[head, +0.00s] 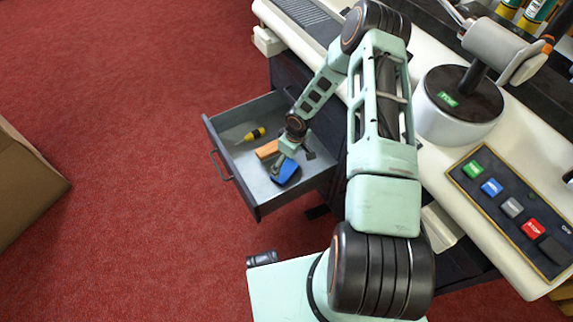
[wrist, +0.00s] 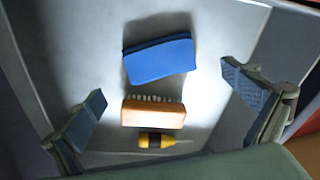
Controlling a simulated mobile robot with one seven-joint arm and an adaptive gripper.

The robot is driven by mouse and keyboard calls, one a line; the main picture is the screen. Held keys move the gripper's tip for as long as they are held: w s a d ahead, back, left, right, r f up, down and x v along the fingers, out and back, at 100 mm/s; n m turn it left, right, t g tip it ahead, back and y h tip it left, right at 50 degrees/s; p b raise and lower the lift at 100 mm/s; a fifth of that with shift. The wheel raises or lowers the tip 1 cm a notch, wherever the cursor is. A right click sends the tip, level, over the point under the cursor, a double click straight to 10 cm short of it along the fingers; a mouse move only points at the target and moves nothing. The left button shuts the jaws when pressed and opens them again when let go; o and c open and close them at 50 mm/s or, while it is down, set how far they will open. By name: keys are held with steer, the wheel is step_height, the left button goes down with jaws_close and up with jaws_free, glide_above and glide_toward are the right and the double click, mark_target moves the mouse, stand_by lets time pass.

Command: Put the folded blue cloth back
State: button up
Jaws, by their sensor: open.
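The folded blue cloth (head: 286,172) lies in the open grey drawer (head: 233,119), near the drawer's right front side in the head view. In the wrist view the cloth (wrist: 159,59) lies flat on the drawer floor, beyond the fingertips and between their lines. My gripper (head: 293,156) is over the drawer, close to the cloth. In the wrist view my gripper (wrist: 168,108) has its two fingers wide apart with nothing between them. From the head view I cannot tell its exact height above the cloth.
An orange-backed brush (wrist: 153,113) and a yellow and black screwdriver (wrist: 160,141) lie beside the cloth in the drawer. The drawer walls stand close around my gripper. A button panel (head: 513,210) is on the bench at right. A cardboard box (head: 25,185) stands on the red floor.

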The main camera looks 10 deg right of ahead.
steer(key=r, duration=0.3)
steer(key=r+p, duration=0.1)
steer(key=r, duration=0.1)
steer(key=shift+s+d, duration=0.25)
steer(key=shift+s, duration=0.05)
